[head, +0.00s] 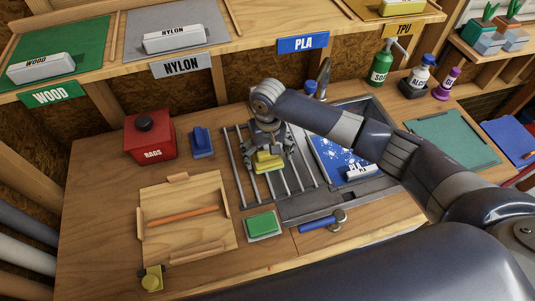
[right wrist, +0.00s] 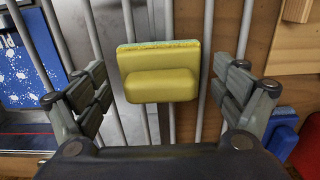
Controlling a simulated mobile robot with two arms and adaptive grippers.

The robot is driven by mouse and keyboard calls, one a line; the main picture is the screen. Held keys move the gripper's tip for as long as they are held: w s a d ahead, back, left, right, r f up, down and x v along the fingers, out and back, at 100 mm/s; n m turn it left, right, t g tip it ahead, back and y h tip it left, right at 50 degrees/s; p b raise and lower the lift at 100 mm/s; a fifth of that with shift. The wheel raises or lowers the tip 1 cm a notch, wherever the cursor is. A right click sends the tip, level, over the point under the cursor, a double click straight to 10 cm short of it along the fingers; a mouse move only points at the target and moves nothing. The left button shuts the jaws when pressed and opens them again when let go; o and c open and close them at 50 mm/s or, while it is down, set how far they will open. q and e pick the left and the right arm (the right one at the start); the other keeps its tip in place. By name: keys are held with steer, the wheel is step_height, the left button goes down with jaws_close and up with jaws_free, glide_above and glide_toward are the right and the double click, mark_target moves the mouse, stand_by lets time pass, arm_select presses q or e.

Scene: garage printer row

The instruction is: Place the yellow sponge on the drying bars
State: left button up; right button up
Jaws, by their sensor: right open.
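The yellow sponge (head: 268,160) has a blocky yellow grip and lies across the drying bars (head: 296,173), seemingly resting on them. In the right wrist view the sponge (right wrist: 160,85) shows whole, with a thin blue-green layer along its far edge and the metal bars (right wrist: 208,40) running under it. My right gripper (head: 269,164) is open above the bars, its fingers on either side of the sponge. In the right wrist view gaps show between the sponge and both fingers of the gripper (right wrist: 160,72). My left gripper is not in view.
A red RAGS box (head: 150,142) and a blue block (head: 202,142) stand left of the bars. A green block (head: 262,224) and a blue-handled tool (head: 322,222) lie in front. A speckled blue plate (head: 335,155) is at right. A wooden tray (head: 185,235) is front left.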

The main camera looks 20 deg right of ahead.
mark_target(268, 153)
step_height(268, 153, up, 12)
steer(key=b, duration=0.2)
steer(key=shift+r, duration=0.15)
steer(key=shift+s, duration=0.1)
stand_by(0.5)
